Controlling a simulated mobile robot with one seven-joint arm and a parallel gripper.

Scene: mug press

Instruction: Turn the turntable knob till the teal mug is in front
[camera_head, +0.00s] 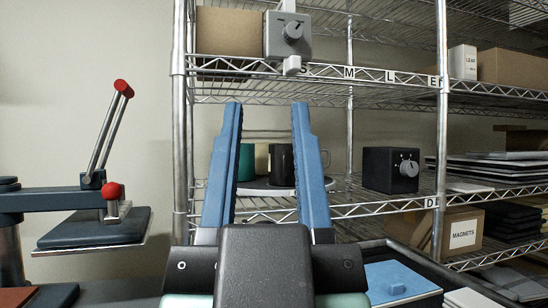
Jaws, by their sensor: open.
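The turntable (262,184) is a pale disc on the middle shelf of the wire rack. On it stand a teal mug (246,162) at the left, a cream mug (262,158) and a black mug (281,165) at the right. My gripper's fingers partly hide the disc and mugs. A black box with a round grey knob (408,168) sits right of the turntable on the same shelf. My gripper (266,112) is open and empty, its blue fingers pointing up and forward in front of the shelf, left of the knob box.
A heat press (100,225) with red knobs stands at the left. A dark tray with a blue item (400,283) lies low right. Metal posts (441,110) bound the shelf.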

